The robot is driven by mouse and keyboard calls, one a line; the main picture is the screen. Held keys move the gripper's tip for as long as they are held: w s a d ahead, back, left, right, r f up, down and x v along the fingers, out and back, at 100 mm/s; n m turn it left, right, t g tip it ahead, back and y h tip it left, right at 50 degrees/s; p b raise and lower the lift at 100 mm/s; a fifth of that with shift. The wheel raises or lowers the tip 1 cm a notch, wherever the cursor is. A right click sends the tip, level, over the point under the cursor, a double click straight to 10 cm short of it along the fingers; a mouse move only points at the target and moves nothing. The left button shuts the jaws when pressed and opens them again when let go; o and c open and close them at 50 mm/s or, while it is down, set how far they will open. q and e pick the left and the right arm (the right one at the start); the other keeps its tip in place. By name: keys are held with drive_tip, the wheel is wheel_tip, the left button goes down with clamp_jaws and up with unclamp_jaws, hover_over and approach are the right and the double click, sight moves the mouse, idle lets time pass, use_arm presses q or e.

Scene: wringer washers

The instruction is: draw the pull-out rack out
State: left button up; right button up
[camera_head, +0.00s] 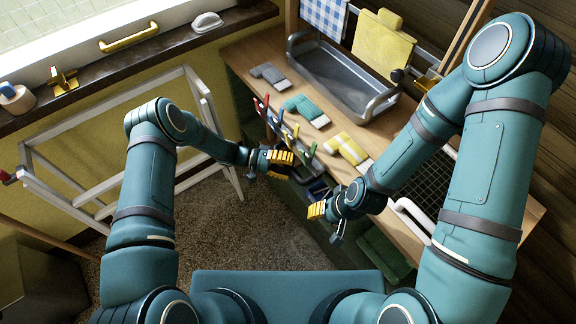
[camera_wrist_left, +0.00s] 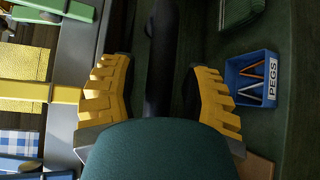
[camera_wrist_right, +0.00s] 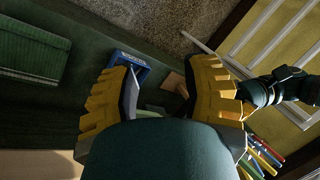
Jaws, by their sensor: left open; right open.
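The pull-out rack appears to be the dark wire grid (camera_head: 431,178) set in the right end of the wooden bench. A white bar handle (camera_head: 412,216) shows at its front edge. My right gripper (camera_head: 326,218) is open and empty, in front of the bench and left of the handle, apart from it. Its yellow fingers stand wide apart in the right wrist view (camera_wrist_right: 163,85). My left gripper (camera_head: 279,162) is open near the bench's front edge, beside several coloured pegs. In the left wrist view its fingers (camera_wrist_left: 163,92) are apart with nothing gripped. My right forearm hides part of the grid.
A blue box marked PEGS (camera_wrist_left: 252,78) sits below. A white frame (camera_head: 95,128) stands at the left.

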use_arm(q)
clamp_jaws()
drive_tip(key=shift+a, duration=0.1)
